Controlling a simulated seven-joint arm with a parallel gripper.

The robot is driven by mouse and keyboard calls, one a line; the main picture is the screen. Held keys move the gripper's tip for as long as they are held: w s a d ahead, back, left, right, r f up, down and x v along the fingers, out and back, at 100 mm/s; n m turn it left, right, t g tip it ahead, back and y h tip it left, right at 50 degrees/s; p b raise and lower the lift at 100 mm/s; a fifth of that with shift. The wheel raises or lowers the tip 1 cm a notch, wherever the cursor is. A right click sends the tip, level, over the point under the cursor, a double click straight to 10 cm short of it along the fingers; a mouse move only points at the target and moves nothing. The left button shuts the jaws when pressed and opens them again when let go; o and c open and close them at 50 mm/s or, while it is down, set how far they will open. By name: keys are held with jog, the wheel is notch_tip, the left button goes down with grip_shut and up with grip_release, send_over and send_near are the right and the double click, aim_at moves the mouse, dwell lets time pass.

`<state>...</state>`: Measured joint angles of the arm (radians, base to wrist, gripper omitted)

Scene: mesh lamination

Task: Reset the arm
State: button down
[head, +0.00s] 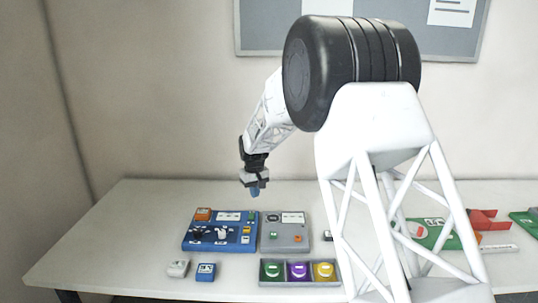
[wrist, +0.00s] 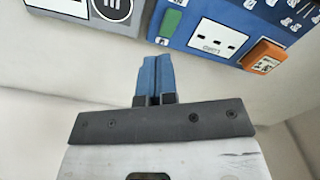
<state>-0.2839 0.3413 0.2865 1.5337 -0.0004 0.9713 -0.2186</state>
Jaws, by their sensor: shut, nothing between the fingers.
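My gripper (head: 255,190) hangs above the back of the table, over the area behind the blue panel, pointing down. In the wrist view its blue fingertips (wrist: 153,76) are pressed together with nothing between them. The arm is raised and bent, reaching to the left from its large dark joint. The blue panel (head: 222,243) lies on the table below the gripper and is apart from it. A grey panel (head: 285,246) lies to its right. Parts of both panels show at the top of the wrist view.
A tray (head: 262,279) with green, purple and yellow pieces lies in front of the grey panel. Two small blocks, one white (head: 178,268) and one blue (head: 206,271), lie front left. Green and red items (head: 482,219) lie at right. The table's left part (head: 110,245) is clear.

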jog(key=s+d+r+m, duration=0.1)
jog(key=s+d+r, duration=0.45)
jog(key=s, duration=0.35)
jog(key=s+d+r+m+t, duration=0.1)
jog(key=s+d+r, duration=0.45)
jog(key=s, duration=0.25)
jog(key=s+d+r+m, duration=0.1)
jog(key=s+d+r, duration=0.45)
jog(key=s, duration=0.35)
jog(key=s+d+f+m, duration=0.1)
jog(key=s+d, duration=0.2)
jog(key=s, duration=0.7)
jog(key=s+d+f+m+t, duration=0.1)
jog(key=s+d, duration=0.2)
jog(key=s, duration=0.7)
jog(key=s+d+f+m, duration=0.1)
jog(key=s+d, duration=0.2)
jog(key=s, duration=0.7)
jog(key=shift+s+t, duration=0.3)
jog(key=shift+s, duration=0.05)
